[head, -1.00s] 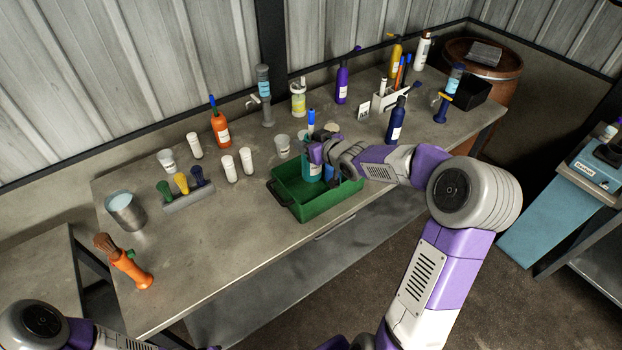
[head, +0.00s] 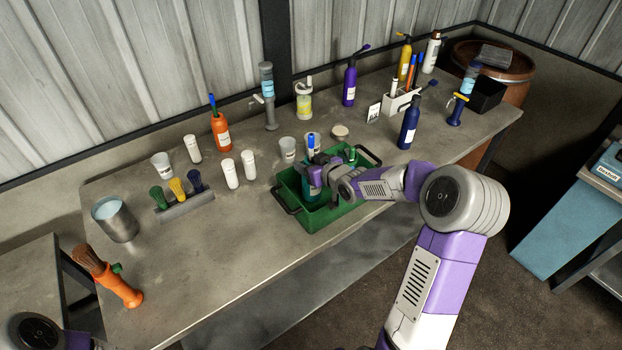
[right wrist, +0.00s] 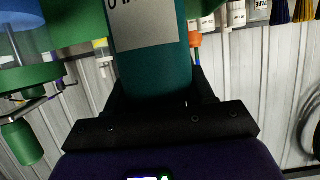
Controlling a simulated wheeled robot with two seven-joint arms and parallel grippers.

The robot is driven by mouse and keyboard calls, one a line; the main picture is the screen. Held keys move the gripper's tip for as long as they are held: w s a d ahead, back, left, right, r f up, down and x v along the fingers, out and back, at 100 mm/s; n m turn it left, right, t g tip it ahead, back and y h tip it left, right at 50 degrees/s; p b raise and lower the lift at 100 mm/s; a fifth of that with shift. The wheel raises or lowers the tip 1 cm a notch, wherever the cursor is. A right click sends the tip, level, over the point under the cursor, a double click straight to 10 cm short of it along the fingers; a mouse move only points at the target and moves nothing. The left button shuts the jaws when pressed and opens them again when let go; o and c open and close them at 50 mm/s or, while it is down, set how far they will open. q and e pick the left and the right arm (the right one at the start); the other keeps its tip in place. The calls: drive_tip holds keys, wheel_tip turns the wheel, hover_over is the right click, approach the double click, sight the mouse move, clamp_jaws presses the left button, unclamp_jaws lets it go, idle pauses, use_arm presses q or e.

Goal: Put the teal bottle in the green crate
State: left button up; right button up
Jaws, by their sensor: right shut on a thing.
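The teal bottle (head: 313,188) is upright in my right gripper (head: 318,172), within the outline of the green crate. The same bottle fills the upper middle of the right wrist view (right wrist: 150,70), with a pale label and the dark jaws around it. The green crate (head: 330,217) stands near the table's front edge, with dark handles at its ends. My right gripper and forearm cover part of its inside. I cannot tell whether the bottle touches the crate floor. My left gripper is out of view.
An orange bottle (head: 221,132) is behind, to the left.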

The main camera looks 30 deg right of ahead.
sight(310, 193)
drive_tip(key=shift+f+b, duration=0.45)
drive_tip(key=shift+f, duration=1.4)
drive_tip(key=shift+f, duration=0.1)
drive_tip(key=o, duration=1.4)
drive_tip(key=shift+f, duration=0.1)
drive_tip(key=shift+o, duration=0.2)
